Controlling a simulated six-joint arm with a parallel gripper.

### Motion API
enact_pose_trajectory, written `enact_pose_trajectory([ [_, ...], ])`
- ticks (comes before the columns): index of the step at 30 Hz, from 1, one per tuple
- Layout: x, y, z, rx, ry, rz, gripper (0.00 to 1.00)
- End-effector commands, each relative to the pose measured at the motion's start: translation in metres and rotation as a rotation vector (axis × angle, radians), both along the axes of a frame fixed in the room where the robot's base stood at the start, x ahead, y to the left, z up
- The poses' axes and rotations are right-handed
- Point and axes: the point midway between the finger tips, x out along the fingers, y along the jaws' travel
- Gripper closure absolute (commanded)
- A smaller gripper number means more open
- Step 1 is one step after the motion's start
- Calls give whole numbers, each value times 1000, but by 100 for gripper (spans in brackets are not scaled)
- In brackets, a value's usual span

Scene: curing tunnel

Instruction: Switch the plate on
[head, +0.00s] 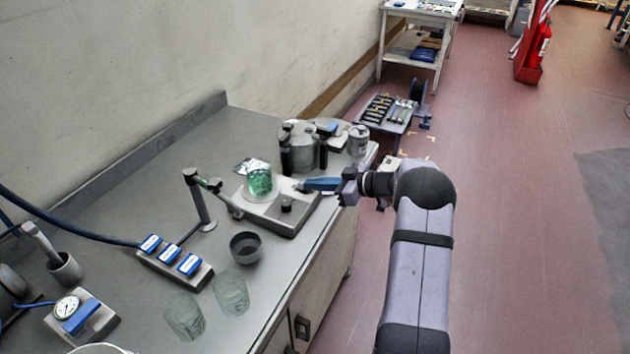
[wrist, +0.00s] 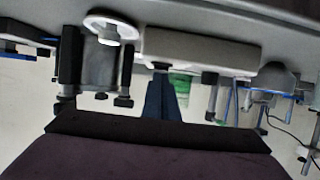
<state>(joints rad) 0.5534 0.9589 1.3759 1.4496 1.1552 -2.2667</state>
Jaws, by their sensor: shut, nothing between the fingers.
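The plate (head: 283,217) is a pale grey flat unit on the bench with a small dark knob (head: 287,206) on it. A glass beaker of green liquid (head: 261,182) stands on its left part. My gripper (head: 304,185) has blue fingers, shut and empty, above the plate's far right part, right of the beaker. Whether the fingertips touch the plate is unclear. In the wrist view my fingers (wrist: 161,82) point at the pale plate body (wrist: 200,48), with the green beaker (wrist: 181,84) beside them.
A metal pot with black handles (head: 302,142) stands close behind the plate. A clamp stand (head: 199,203) is at its left. A dark bowl (head: 246,247), two glass beakers (head: 230,292) and a block with blue labels (head: 176,262) are nearer. The bench's right edge is close.

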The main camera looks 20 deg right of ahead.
Motion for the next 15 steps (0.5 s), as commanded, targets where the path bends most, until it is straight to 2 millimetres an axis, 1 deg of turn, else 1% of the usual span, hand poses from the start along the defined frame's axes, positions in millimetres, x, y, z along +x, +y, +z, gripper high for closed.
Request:
enact_pose_trajectory([
  [7, 0, 0, -2, 1, -1, 0, 100],
  [15, 0, -2, -13, 31, -30, -2, 100],
])
